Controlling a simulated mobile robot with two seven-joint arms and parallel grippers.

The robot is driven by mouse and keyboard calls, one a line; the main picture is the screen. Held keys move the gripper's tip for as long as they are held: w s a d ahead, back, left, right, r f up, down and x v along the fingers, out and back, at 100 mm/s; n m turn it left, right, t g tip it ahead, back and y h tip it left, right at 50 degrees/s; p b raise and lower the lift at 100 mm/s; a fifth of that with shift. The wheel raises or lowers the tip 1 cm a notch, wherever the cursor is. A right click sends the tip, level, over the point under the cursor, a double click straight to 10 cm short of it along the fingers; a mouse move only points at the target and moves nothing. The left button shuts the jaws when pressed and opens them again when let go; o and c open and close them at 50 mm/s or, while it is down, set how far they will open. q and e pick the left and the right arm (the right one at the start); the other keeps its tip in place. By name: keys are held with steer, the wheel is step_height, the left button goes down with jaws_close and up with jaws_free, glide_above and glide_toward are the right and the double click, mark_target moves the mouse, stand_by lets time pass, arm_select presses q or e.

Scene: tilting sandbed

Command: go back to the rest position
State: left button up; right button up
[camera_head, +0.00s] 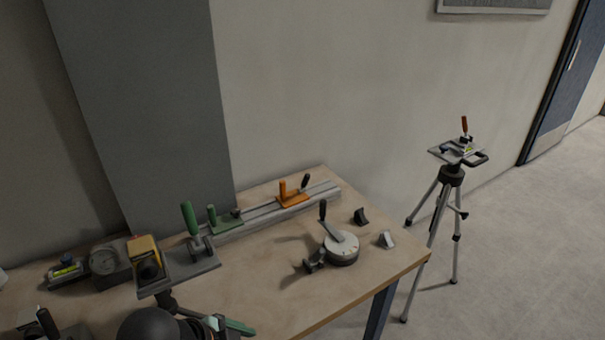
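The wooden table (250,295) fills the lower left of the view. On it, a grey plate with an upright green handle (189,218) stands near the left middle. A grey rail (322,192) runs along the back of the table and carries an orange bracket (291,195) and a green bracket (224,221). A round white dial with a black lever (342,248) lies near the right end.
Two small wedge blocks (361,216) (387,239) lie by the table's right edge. A tripod (436,225) stands on the floor to the right. The floor beyond is clear.

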arm_select(q)
steer(key=s+a+f+n+y, duration=0.4)
steer(key=s+a+f+n, duration=0.5)
steer(key=s+a+n, duration=0.3)
steer(key=w+d+f+t, duration=0.2)
steer(key=w+f, duration=0.1)
steer(key=f, duration=0.2)
steer(key=w+d+f+n+t+h, duration=0.1)
steer(key=w+d+f+t, duration=0.1)
steer(key=f, duration=0.4)
steer(key=shift+w+f+t+h, duration=0.15)
steer(key=shift+w+t+h, duration=0.2)
steer(key=shift+t, duration=0.45)
